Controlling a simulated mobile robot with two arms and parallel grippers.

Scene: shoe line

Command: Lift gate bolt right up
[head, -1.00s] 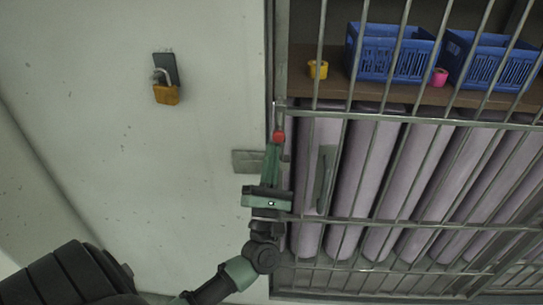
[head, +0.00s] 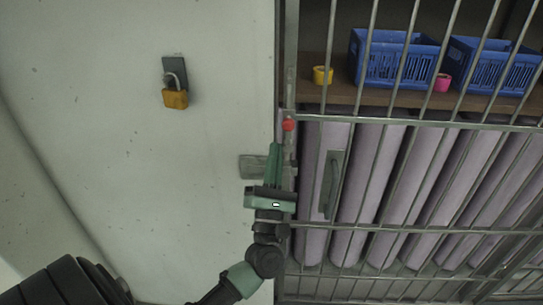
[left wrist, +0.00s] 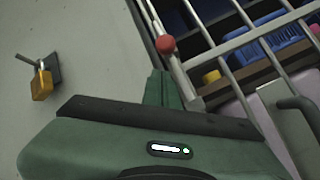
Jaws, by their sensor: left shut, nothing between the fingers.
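The gate bolt shows as a red knob (head: 289,124) at the left edge of the barred gate (head: 400,229). The red knob also shows in the left wrist view (left wrist: 166,44). My left gripper (head: 274,148) points up, its fingers shut and empty, with the tips just below and left of the knob. In the left wrist view the fingers (left wrist: 162,76) sit under the knob, with a small gap in the picture. I cannot tell whether they touch the bolt. A metal plate (head: 252,167) on the wall is partly behind the fingers. My right gripper is out of view.
An orange padlock (head: 175,98) hangs on the white wall at left. Behind the bars are blue baskets (head: 395,60), a yellow ring (head: 322,76), a pink ring (head: 442,83) and several purple rolls (head: 353,185). A gate handle (head: 332,185) stands right of the gripper.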

